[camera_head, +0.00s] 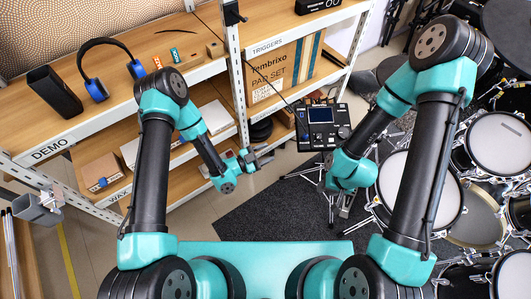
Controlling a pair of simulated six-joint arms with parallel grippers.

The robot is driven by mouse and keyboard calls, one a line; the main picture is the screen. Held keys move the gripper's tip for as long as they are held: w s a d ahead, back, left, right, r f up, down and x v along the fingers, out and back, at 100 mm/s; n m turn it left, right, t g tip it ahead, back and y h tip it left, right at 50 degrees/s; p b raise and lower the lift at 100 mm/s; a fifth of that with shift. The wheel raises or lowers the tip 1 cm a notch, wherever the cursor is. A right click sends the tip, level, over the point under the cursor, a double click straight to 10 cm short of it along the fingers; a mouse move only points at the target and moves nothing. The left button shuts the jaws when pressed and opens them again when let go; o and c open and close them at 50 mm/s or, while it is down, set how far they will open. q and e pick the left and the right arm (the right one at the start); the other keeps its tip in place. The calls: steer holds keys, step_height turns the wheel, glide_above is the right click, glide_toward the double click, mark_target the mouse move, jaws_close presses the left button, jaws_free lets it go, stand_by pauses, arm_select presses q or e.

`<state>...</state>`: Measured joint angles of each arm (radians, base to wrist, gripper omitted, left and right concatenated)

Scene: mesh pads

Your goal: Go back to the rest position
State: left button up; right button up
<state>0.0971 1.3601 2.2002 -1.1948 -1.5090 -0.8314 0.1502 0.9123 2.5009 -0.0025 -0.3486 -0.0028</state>
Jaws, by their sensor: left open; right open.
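My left gripper (262,157) is open and empty. It is in front of the shelf unit, to the left of the drum module. My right gripper (346,202) is open, pointing down below the drum module and above the dark carpet. My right forearm and wrist hide part of it. I see nothing between the fingers of either gripper.
A cardboard box (270,75) stands further back. A drum module (321,124) stands ahead. Drum pads (497,143) crowd the right. Dark carpet (275,215) lies below.

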arm_select(q)
steer(key=shift+a, duration=0.1)
steer(key=s+a+f+n+g+y, duration=0.1)
steer(key=a+f+n+y, duration=0.1)
steer(key=a+n+y, duration=0.4)
steer(key=s+a+f+n+g+y, duration=0.15)
steer(key=a+n+y, duration=0.25)
steer(key=a, duration=0.4)
steer(key=s+a+r+n+g+y, duration=0.1)
steer(key=s+a+n+g+y, duration=0.1)
steer(key=s+a+n, duration=0.2)
steer(key=s+a+r+n+g+y, duration=0.1)
steer(key=s+a+n, duration=0.3)
steer(key=s, duration=0.4)
steer(key=shift+a+r+g+y, duration=0.2)
steer(key=shift+r+g+y, duration=0.25)
steer(key=shift+g, duration=0.3)
steer(key=shift+f, duration=0.1)
